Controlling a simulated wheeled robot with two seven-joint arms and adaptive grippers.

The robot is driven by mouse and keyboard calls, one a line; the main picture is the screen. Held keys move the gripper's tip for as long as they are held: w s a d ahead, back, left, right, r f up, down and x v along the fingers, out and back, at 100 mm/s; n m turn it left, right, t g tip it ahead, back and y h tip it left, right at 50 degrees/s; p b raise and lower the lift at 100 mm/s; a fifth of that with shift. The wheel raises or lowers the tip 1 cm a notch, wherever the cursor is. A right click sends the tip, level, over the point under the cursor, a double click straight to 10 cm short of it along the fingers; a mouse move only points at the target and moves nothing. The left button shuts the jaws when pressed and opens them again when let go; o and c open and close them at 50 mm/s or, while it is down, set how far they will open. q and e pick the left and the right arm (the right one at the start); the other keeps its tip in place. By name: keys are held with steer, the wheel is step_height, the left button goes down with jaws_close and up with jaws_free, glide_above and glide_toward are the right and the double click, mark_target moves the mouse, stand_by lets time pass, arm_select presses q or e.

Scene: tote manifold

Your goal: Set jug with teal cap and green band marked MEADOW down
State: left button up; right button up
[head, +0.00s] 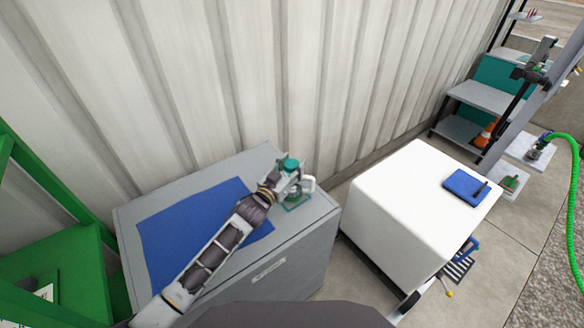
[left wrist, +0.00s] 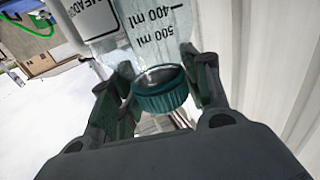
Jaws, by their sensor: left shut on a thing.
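The jug (head: 308,184) is at the right end of the grey cabinet top (head: 318,207), with its teal cap (head: 290,162) up. My left gripper (head: 284,184) is shut on it near the cap. In the left wrist view the teal cap (left wrist: 160,92) sits between the fingers of my left gripper (left wrist: 163,82). The clear wall (left wrist: 140,35) shows 400 ml and 500 ml marks and part of a label reading MEADO. I cannot tell whether the jug's base touches the cabinet top. My right gripper is not in view.
A blue mat (head: 165,235) covers much of the cabinet top. A white block-like table (head: 400,190) with a blue pad (head: 466,186) stands to the right, across a gap. A corrugated wall (head: 230,80) rises behind. A green frame (head: 60,265) stands at left.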

arm_select(q)
steer(key=o, duration=1.6)
steer(key=shift+f, duration=0.1)
steer(key=shift+c, duration=0.2)
steer(key=shift+s, duration=0.1)
steer(key=b+v, duration=0.1)
steer(key=v, duration=1)
steer(key=shift+s+a, duration=0.3)
steer(key=shift+a, duration=0.05)
